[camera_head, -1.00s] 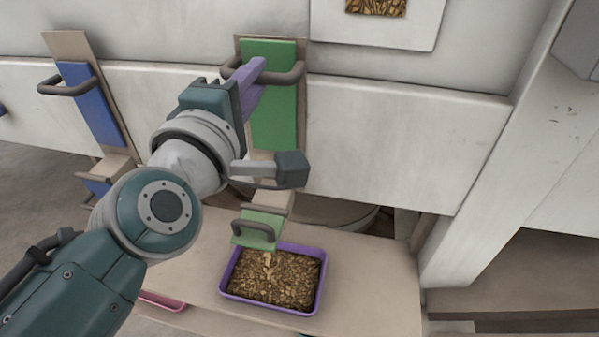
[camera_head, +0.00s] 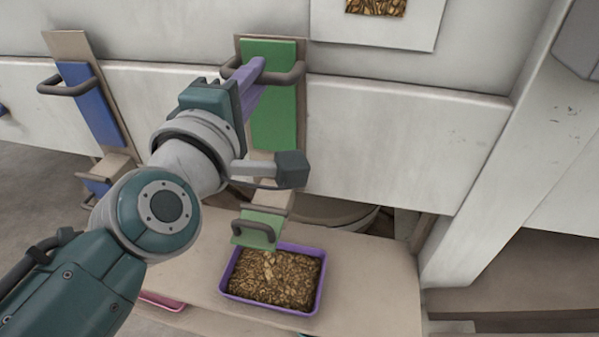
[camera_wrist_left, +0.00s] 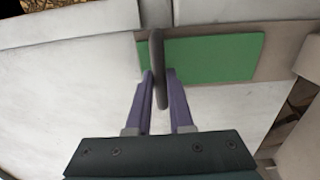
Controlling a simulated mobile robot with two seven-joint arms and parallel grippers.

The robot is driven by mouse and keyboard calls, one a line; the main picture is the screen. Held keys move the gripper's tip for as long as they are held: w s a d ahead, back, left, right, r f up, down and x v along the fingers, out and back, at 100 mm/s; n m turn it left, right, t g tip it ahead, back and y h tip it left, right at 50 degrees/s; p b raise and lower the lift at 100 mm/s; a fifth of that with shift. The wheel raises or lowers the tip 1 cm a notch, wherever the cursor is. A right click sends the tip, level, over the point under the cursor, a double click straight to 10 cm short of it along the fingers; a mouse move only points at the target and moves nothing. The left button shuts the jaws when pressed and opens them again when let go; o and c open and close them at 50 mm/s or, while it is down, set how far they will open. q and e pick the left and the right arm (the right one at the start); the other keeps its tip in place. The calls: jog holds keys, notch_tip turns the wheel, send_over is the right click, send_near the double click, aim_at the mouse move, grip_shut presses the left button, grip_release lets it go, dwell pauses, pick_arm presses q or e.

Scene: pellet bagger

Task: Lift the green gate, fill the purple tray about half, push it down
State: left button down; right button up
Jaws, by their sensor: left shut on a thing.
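The green gate (camera_head: 274,120) is a tall green plate with a dark bar handle (camera_head: 290,76) near its top, on the wall panel. My left gripper (camera_head: 256,68) is shut on that handle, and in the left wrist view its purple fingers (camera_wrist_left: 160,88) stand on both sides of the bar. The gate also shows in the left wrist view (camera_wrist_left: 215,58). Below the gate is a chute with a green flap and handle (camera_head: 257,231). The purple tray (camera_head: 222,280) stands on the shelf under it, holding brown pellets (camera_head: 275,275) over its whole floor. My right gripper is not in view.
A blue gate (camera_head: 92,105) with its own handle is at the left, with a blue-flapped chute below. A pink tray (camera_head: 162,301) is partly hidden by my arm. The shelf (camera_head: 375,275) right of the purple tray is clear. A pale post stands at the right.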

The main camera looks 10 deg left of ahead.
pick_arm(q)
notch_tip(320, 180, down, 5)
jog(key=b, duration=0.4)
jog(key=shift+r, duration=0.15)
jog(key=c, duration=1.2)
grip_release()
jog(key=shift+c, duration=0.2)
jog(key=shift+o, duration=0.7)
jog(key=o, duration=0.5)
jog(key=shift+c, duration=0.2)
jog(key=shift+s+r, duration=0.1)
jog(key=s+p, duration=0.2)
jog(key=s, duration=0.5)
jog(key=shift+a, duration=0.15)
